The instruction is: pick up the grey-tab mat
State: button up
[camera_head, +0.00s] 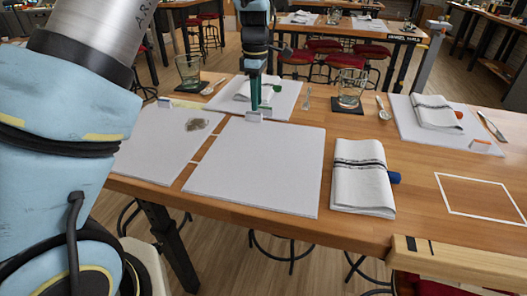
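The mat with a pale grey tab (253,116) at its far edge is the large light-grey mat (255,170) lying flat in the middle of the near table. Nothing lies on it. My gripper (258,108) points straight down at that far edge, just behind the tab. Its fingertips are low, close to the tab; I cannot tell whether they touch it. The fingers are seen narrow, so whether they are open or shut is unclear.
A stained mat (150,145) lies close on the left. A folded striped napkin (362,180) with a blue end lies on the right. Behind are another mat (284,104), glasses (350,90) and a spoon (382,108). An orange-tab mat (410,122) and white outline (480,198) are farther right.

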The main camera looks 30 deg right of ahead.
aim_at(257, 114)
jog(key=shift+f+p, duration=0.55)
jog(key=shift+f, duration=1.4)
grip_shut()
